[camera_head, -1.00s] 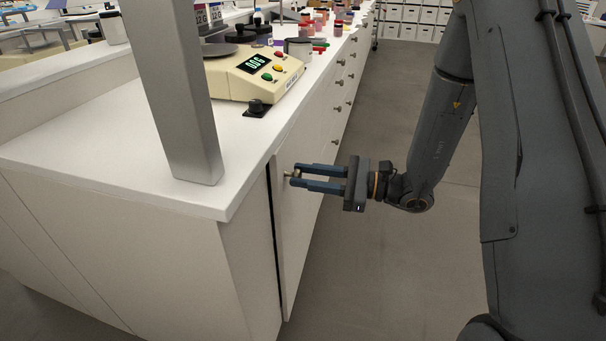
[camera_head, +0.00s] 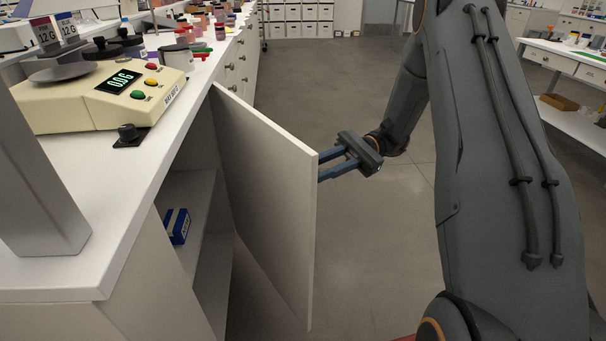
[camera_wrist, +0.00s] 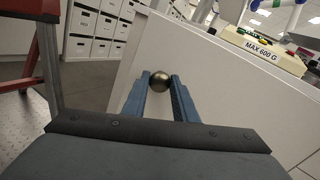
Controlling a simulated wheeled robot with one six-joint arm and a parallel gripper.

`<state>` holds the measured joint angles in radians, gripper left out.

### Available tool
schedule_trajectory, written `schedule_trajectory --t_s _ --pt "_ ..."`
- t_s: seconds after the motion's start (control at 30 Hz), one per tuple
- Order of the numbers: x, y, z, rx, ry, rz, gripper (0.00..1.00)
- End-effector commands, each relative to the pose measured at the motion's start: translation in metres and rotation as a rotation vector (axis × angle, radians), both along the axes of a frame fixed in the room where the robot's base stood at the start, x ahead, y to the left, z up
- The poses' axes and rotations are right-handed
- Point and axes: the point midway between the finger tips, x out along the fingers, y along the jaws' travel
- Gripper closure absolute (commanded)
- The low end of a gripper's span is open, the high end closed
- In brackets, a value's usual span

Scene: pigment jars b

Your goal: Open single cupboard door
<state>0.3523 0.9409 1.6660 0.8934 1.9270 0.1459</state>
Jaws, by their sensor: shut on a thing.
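The white cupboard door (camera_head: 268,190) stands swung well out from the counter in the head view, with its inside face showing. The cupboard (camera_head: 200,215) behind it is open, and a shelf inside is visible. My gripper (camera_head: 325,166) is at the outer face of the door, and its fingertips are partly hidden behind the door edge. In the wrist view the door's outer face (camera_wrist: 190,75) fills the middle. There my gripper (camera_wrist: 160,88) is shut on a round metal knob (camera_wrist: 160,81), one blue finger on each side.
A blue box (camera_head: 177,226) lies on the cupboard shelf. A cream scale (camera_head: 105,92) and several jars stand on the white counter (camera_head: 112,205). Drawers (camera_head: 243,55) with knobs run along the counter beyond the door. Grey floor (camera_head: 375,250) to the right of the door is clear.

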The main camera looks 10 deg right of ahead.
Motion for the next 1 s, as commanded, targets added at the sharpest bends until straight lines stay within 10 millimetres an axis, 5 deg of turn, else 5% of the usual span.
schedule_trajectory --t_s 0.5,0.53,0.6,1.0 --pt "-0.0011 -0.0021 -0.0010 -0.002 0.004 0.036 1.00" --pt "-0.0011 -0.0019 -0.0010 -0.002 0.004 0.036 0.69" --pt "-0.0008 -0.0017 -0.0009 -0.001 0.003 0.035 0.58" --pt "0.0013 -0.0075 -0.0005 -0.001 0.000 0.031 0.56"
